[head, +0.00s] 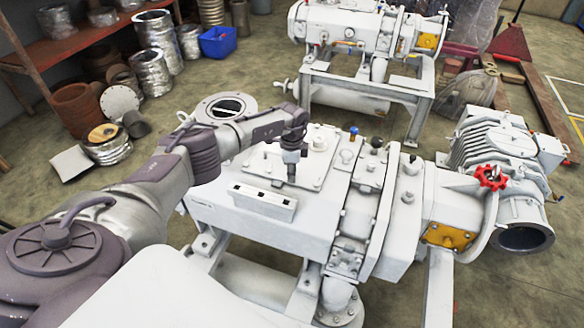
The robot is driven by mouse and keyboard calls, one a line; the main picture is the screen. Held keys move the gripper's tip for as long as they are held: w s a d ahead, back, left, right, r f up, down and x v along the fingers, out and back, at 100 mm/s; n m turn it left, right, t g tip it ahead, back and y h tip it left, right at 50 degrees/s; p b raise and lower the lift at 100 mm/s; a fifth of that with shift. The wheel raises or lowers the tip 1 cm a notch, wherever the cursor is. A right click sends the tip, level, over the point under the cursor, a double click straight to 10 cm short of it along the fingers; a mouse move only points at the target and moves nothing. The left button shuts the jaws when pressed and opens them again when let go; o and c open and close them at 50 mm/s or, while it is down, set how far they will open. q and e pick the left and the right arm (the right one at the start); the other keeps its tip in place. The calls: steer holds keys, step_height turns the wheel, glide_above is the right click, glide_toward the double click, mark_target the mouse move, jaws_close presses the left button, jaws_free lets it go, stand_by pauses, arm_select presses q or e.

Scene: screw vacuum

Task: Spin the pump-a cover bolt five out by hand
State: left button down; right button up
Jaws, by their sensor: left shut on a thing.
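The near white pump (260,222) fills the middle of the head view, with a flat cover plate (318,158) on its top. My left gripper (291,168) points down over the near part of this plate. It is shut on a small, dark, upright piece, taken to be cover bolt five. The fingers hide most of the bolt, and I cannot tell how far it stands out of its hole. My right gripper is not in view.
A white holed rack (262,202) sits at the pump's near edge. A red handwheel (491,177) and blue-capped fitting (353,133) stand to the right. Another pump (345,35) stands behind. A shelf (80,45), metal cans and a blue bin (218,41) are at back left.

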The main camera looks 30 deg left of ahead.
arm_select(q)
steer(key=shift+s+d+f+n+p, duration=0.15)
steer(key=shift+n+p, duration=0.25)
steer(key=shift+n, duration=0.25)
steer(key=shift+s+a+f+n+p, duration=0.1)
steer(key=shift+n+p, duration=0.3)
steer(key=shift+n, duration=0.25)
steer(key=c, duration=1)
jaws_free()
steer(key=shift+w+n, duration=0.1)
steer(key=shift+n, duration=0.2)
steer(key=shift+w+r, duration=0.1)
steer(key=shift+r, duration=0.05)
steer(key=shift+r, duration=0.3)
step_height(320, 180, up, 11)
steer(key=shift+r, duration=0.1)
